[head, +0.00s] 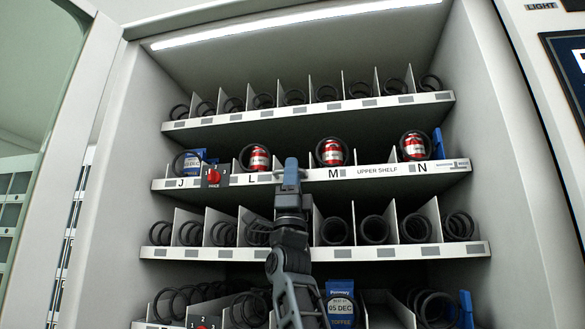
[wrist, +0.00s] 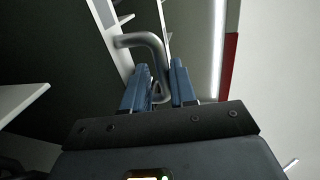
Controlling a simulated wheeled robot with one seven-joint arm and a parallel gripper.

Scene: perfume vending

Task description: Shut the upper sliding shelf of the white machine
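The white machine's upper shelf (head: 376,172) is the second row from the top, marked "UPPER SHELF" and lettered J, L, M and N. It carries red cans (head: 331,152) in black coils and a blue packet (head: 190,162). My gripper (head: 291,172) is in front of this shelf's front strip, between L and M, and hides part of it. In the wrist view, a bent grey metal bar (wrist: 142,40) runs down between the two blue fingers (wrist: 162,85). I cannot tell whether they touch it.
A top shelf (head: 310,107) of coils is above, and another coil shelf (head: 375,253) is below. A lower row holds a blue packet (head: 341,305). The machine's side walls stand left and right. A glass-paned door (head: 40,60) is at far left.

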